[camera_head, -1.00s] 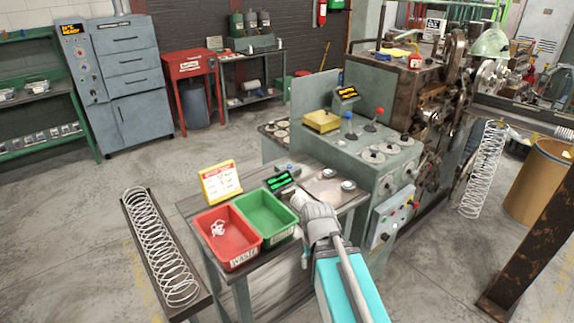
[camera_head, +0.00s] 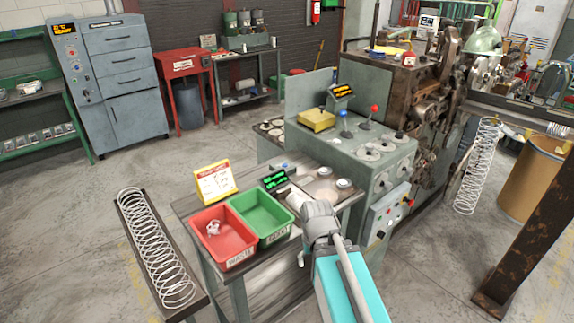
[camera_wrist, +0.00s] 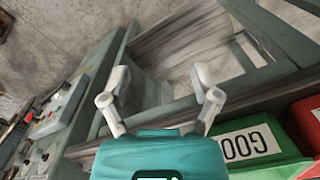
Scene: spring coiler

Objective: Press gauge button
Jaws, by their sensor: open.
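A small dark gauge display with green text (camera_head: 275,179) stands on the workbench behind the bins. A flat plate with round discs (camera_head: 323,190) lies to its right. I cannot make out the gauge button. My teal arm reaches over the bench's front right edge in the head view, and its end hides most of the gripper there. In the wrist view my gripper (camera_wrist: 163,82) is open and empty, its two pale fingers apart over the bench frame and floor. The gauge does not show in the wrist view.
A red bin (camera_head: 224,238) and a green bin (camera_head: 262,216) sit on the bench, with a yellow sign (camera_head: 214,183) behind. The green bin's edge (camera_wrist: 270,172) is close by in the wrist view. A grey machine panel (camera_head: 385,215) stands right; a spring tray (camera_head: 150,235) lies left.

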